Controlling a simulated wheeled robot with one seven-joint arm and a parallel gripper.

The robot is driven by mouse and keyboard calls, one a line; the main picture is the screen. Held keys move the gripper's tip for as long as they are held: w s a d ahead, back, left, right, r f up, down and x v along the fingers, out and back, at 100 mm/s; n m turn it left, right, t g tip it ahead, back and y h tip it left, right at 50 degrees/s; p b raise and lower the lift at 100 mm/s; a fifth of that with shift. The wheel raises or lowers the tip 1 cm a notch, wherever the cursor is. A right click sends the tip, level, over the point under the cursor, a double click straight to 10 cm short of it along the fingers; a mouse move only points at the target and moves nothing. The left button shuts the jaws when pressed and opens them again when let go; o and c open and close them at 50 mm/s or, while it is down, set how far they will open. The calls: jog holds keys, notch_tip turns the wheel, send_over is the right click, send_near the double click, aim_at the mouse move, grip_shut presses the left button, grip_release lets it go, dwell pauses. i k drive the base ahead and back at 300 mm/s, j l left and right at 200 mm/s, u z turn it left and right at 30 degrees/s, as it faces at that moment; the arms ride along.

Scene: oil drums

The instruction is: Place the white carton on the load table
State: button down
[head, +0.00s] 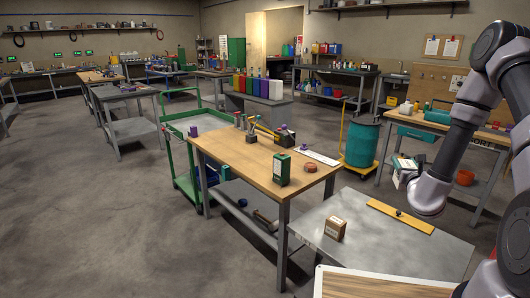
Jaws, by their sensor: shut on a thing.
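My arm comes in from the right, and its wrist hangs over the far right part of the grey metal-topped table (375,252). My gripper (407,168) shows just past the wrist, small and partly hidden by it. It appears shut on a pale boxy thing, the white carton (399,179), held up in front of the workbench behind. The fingers and their contact are too small to make out. No label marks a load table; the grey table and the wooden-topped table (240,153) are the nearest tables.
The grey table bears a small brown box (335,229) and a yellow strip (400,217) with a dark knob. The wooden table bears a green carton (282,169), a reddish round thing (310,167) and tools. A teal drum (361,142) stands behind. Grey table's middle is clear.

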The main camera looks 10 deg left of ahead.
aim_at(261, 155)
jog(key=i+j, duration=0.2)
jog(key=j, duration=0.2)
jog(key=i+j, duration=0.45)
jog(key=j, duration=0.3)
jog(key=i+j, duration=0.25)
jog(key=j, duration=0.15)
jog(key=i+j, duration=0.2)
jog(key=j, duration=0.15)
jog(key=i+j, duration=0.2)
jog(key=j, duration=0.2)
jog(key=i+j, duration=0.25)
jog(key=j, duration=0.15)
jog(key=i+j, duration=0.2)
jog(key=j, duration=0.2)
jog(key=l+z, duration=0.05)
